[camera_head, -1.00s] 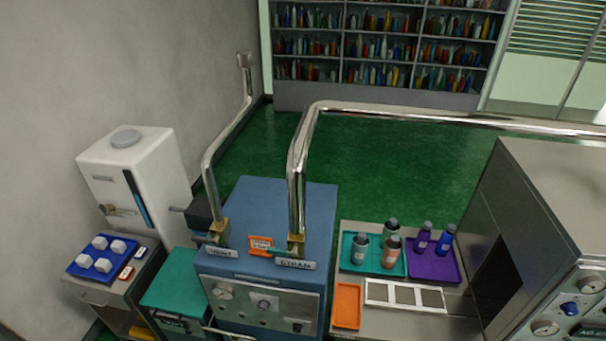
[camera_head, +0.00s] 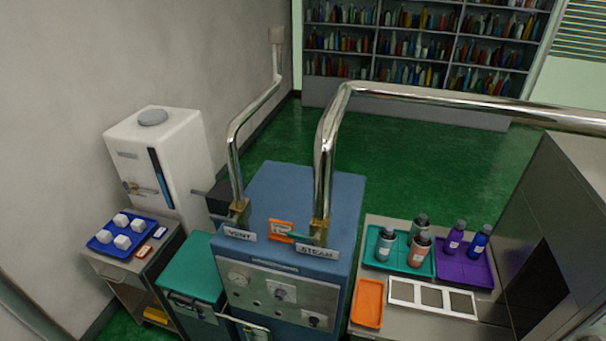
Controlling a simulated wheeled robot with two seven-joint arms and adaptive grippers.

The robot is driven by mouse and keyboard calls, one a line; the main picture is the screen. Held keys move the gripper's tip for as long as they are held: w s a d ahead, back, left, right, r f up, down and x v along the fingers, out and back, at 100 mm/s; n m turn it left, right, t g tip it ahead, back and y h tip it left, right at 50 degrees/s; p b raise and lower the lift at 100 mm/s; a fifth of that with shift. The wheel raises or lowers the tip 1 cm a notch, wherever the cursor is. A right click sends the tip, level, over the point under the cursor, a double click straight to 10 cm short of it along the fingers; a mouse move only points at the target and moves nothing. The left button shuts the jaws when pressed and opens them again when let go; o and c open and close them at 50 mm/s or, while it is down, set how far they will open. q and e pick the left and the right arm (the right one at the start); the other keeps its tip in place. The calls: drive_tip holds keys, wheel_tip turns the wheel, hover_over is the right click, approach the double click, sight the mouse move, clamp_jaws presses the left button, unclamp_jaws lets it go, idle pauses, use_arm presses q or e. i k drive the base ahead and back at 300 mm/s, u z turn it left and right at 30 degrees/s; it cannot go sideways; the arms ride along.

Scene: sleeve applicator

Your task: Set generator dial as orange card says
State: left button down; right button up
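The blue generator (camera_head: 262,186) stands at the lower middle of the head view, with two chrome pipes rising from its top. Its grey front panel (camera_head: 254,294) carries a gauge (camera_head: 238,280), a dial (camera_head: 281,293) and another knob (camera_head: 315,321) lower right. The dial's setting is too small to read. The orange card (camera_head: 281,230) stands on top between the VENT label (camera_head: 240,234) and the STEAM label (camera_head: 318,251); its writing is too small to read. Neither gripper is in view.
A teal box (camera_head: 190,268) stands left of the generator. A cart (camera_head: 110,267) with a blue tray of white cubes is further left, before a white tank (camera_head: 160,160). Green floor lies behind.

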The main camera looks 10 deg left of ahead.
sight(279, 294)
drive_tip(key=z, duration=0.05)
drive_tip(key=k, duration=0.45)
drive_tip(key=u, duration=0.75)
drive_tip(key=i, duration=0.75)
drive_tip(key=z, duration=0.5)
